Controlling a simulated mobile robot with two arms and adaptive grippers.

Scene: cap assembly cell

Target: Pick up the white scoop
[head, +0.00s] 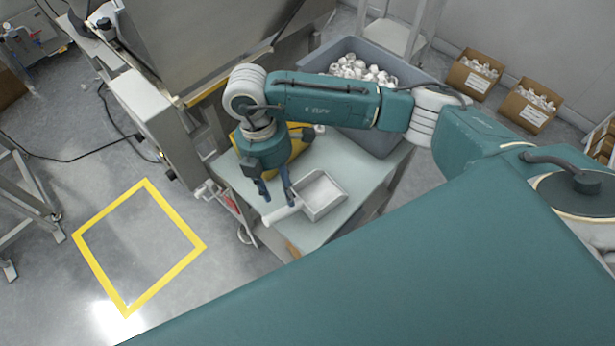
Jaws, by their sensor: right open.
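The white scoop lies on the light grey-green table (318,236) near its front left edge. Its square, open-topped pan (322,196) faces up and its white round handle (281,215) points left toward the table edge. My right gripper (277,197) points down with its two dark blue fingers spread apart. The fingertips are just above or beside the handle in the picture; I cannot tell whether they touch it. Nothing shows between the fingers. My left gripper is not in view.
A grey bin (408,75) with white caps stands behind my right arm. A yellow object (299,145) is partly hidden behind the arm. A grey machine (160,125) borders the table on the left. Cardboard boxes (473,78) stand at the back right. A yellow floor square (187,258) is empty.

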